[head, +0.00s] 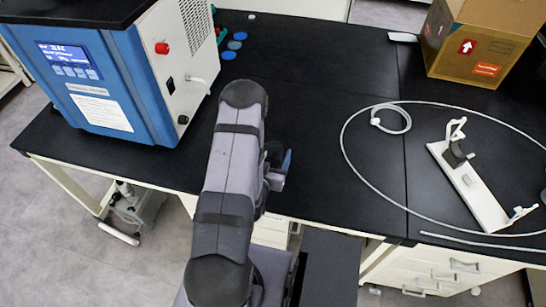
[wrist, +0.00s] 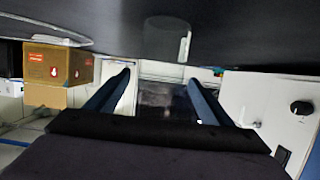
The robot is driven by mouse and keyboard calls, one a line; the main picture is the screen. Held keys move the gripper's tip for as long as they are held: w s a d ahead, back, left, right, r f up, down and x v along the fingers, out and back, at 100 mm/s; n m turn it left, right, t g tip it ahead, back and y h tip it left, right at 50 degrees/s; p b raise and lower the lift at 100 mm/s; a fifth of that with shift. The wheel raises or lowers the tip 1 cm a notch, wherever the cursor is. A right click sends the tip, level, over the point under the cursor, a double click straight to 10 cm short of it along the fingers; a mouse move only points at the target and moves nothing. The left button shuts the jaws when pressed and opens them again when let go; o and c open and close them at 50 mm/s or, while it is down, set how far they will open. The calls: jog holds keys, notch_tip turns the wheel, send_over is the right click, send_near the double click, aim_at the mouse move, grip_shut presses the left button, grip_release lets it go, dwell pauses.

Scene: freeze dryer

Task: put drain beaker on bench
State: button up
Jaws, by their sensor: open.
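The drain beaker (wrist: 168,40) shows in the wrist view as a grey, see-through cylinder against the black bench top (wrist: 90,20). That view is upside down, and the beaker appears to stand upright on the bench. My gripper (wrist: 159,78) is open, with its two blue fingers spread and nothing seen between them. The beaker lies beyond the fingertips and looks apart from them. In the head view, a blue finger of my gripper (head: 286,162) shows at the right of my arm, over the bench (head: 320,130). The beaker is not visible there, perhaps hidden by my arm.
The blue and white freeze dryer (head: 110,90) stands at the left, with a drain valve (head: 197,80) on its side. Small coloured caps (head: 230,50) lie behind it. A cardboard box (head: 480,40), looped hose (head: 350,160) and white stand (head: 470,185) occupy the right. The bench centre is clear.

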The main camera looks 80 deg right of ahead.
jog(key=c, duration=1.2)
jog(key=shift+r, duration=0.2)
jog(key=shift+c, duration=0.2)
notch_tip(320, 180, up, 10)
jog(key=shift+f, duration=0.2)
